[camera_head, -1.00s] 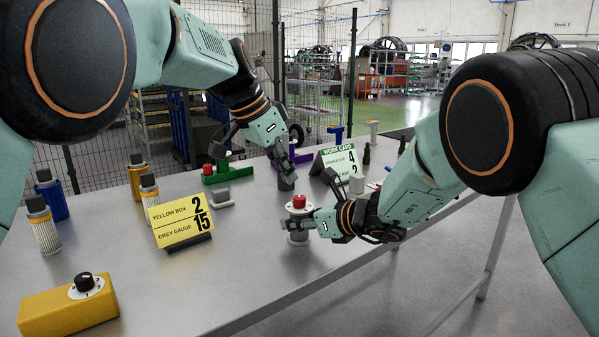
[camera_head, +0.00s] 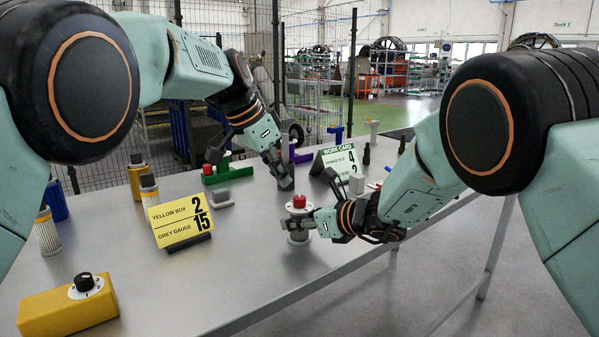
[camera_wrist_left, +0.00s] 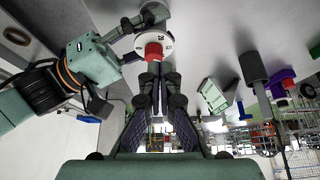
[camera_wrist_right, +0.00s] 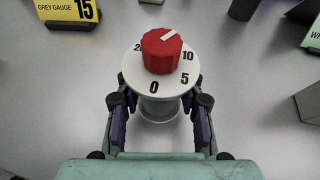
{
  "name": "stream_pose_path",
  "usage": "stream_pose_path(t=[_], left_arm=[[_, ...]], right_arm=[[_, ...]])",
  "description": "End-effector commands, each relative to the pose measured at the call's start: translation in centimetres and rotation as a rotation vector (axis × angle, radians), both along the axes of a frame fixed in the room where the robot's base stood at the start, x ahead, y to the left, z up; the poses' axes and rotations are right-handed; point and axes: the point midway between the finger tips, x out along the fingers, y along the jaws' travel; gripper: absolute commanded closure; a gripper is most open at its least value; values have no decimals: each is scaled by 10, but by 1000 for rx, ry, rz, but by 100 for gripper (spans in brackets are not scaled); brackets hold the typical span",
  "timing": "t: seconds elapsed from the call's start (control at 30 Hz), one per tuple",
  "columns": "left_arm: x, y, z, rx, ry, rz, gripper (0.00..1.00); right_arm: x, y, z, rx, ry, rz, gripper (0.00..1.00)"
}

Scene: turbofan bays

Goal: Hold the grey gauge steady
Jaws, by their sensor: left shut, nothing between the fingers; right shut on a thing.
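The grey gauge (camera_head: 299,238) stands upright on the table, with a white dial (camera_wrist_right: 135,84) and a red knob (camera_wrist_right: 161,52) on top. The knob's white mark points up and right, past the 10, in the right wrist view. My right gripper (camera_head: 303,226) is shut on the gauge's body, with a finger on each side below the dial. My left gripper (camera_head: 286,186) is shut and empty, behind the gauge in the head view. In the left wrist view its fingertips (camera_wrist_left: 157,74) point at the red knob (camera_wrist_left: 153,51).
A yellow card (camera_head: 180,220) reads yellow box 2, grey gauge 15. The yellow box (camera_head: 65,310) with a black knob is at the front left. A green work card (camera_head: 338,162) stands behind. The table's front middle is clear.

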Motion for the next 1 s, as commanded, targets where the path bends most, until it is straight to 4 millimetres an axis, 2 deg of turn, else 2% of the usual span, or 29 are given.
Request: stream_pose_path(t=[0.2, 0.4, 1.0], left_arm=[[0, 0, -27, 2, 2, 0, 100], [0, 0, -40, 0, 1, 0, 100], [0, -1, -43, 1, 0, -1, 100]], right_arm=[[0, 0, 0, 0, 0, 0, 100], [0, 0, 0, 0, 0, 0, 100], [0, 0, 0, 0, 0, 1, 100]])
